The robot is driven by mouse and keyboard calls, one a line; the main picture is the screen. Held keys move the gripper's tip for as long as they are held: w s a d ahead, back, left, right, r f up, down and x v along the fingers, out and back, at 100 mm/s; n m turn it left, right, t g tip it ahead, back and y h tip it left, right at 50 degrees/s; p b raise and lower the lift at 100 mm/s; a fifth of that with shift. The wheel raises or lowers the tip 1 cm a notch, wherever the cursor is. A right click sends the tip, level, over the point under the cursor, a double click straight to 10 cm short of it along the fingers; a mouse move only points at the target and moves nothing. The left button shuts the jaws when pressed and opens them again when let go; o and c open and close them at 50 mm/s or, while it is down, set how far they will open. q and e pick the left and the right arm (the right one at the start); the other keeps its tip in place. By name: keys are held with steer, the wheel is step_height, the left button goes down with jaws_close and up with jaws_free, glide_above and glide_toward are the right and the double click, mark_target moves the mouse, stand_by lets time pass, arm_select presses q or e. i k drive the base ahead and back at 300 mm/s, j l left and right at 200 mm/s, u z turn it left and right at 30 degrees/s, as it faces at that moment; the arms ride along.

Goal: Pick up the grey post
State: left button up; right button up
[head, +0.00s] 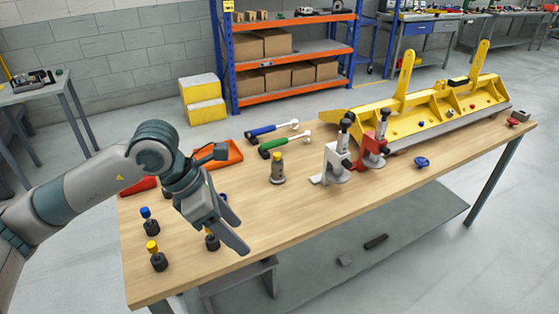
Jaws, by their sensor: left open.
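A short grey post (278,173) with a yellow top stands upright on the wooden workbench (330,225), near its middle. It appears to be the task's grey post. My left gripper (228,238) is open and points down over the left part of the bench. It is to the left of the post and nearer the front edge, apart from it. One finger shows clearly; the other is mostly hidden. My right gripper is not in view.
Dark knobs with blue (149,220) and yellow (158,258) tops stand at the bench's left. Behind the post lie a green-handled hammer (285,144) and a blue-handled one (272,128). White (335,165) and red (372,152) clamps stand right of it.

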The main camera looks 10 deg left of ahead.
mark_target(277, 177)
steer(key=i, duration=1.25)
